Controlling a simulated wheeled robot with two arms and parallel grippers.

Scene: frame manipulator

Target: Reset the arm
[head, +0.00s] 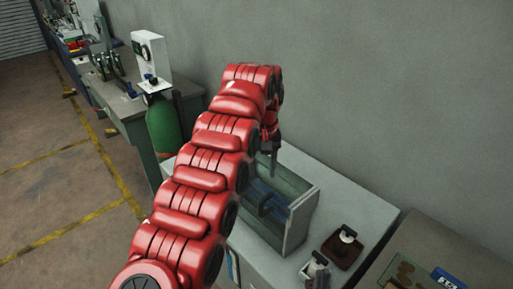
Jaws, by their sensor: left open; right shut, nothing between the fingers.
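One red segmented arm of mine (200,190) rises from the bottom left and bends over at its top. I take it as my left arm. Its dark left gripper (272,158) hangs down beyond the arm, above the far end of a grey open-topped box (297,226). The gripper is small and partly hidden by the arm; it is open, and I see nothing held in it. My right gripper is not in view.
The box holds blue and dark items (268,202) and stands on a pale cabinet top (345,200). A brown block with a knob (343,248) and a small metal piece (315,268) are nearby. A green cylinder (163,125) stands by a workbench. The floor at left is clear.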

